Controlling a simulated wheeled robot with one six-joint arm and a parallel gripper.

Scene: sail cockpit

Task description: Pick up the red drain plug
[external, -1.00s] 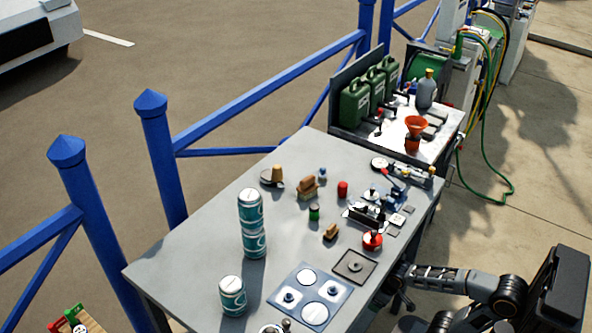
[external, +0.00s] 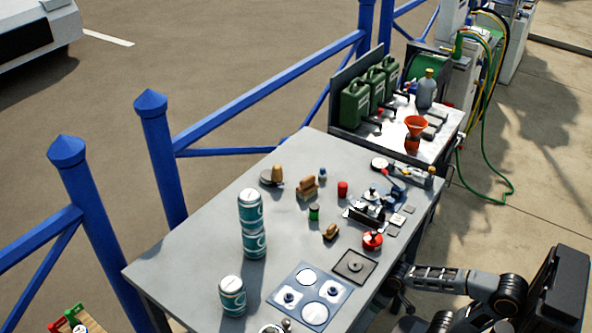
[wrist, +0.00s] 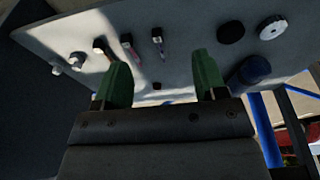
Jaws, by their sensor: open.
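A small red cylinder (external: 342,189) stands upright on the grey table, near its middle. A round red piece (external: 372,240) with a knob sits nearer the table's right edge. I cannot tell for certain which of these is the drain plug. My gripper (wrist: 158,76) shows in the wrist view with two green fingers spread apart and nothing between them. Beyond the fingers is a grey surface with several small items; no red plug can be made out there. In the external view my arm is beside the table's right edge, and I cannot make out the fingers.
Teal cans (external: 251,225) stand on the table's left half, two of them stacked. A blue-grey tray (external: 309,270) with round pieces and a dark square plate (external: 355,265) lie at the front. A green cylinder (external: 314,213) stands near the red one. An orange funnel (external: 415,126) stands behind.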

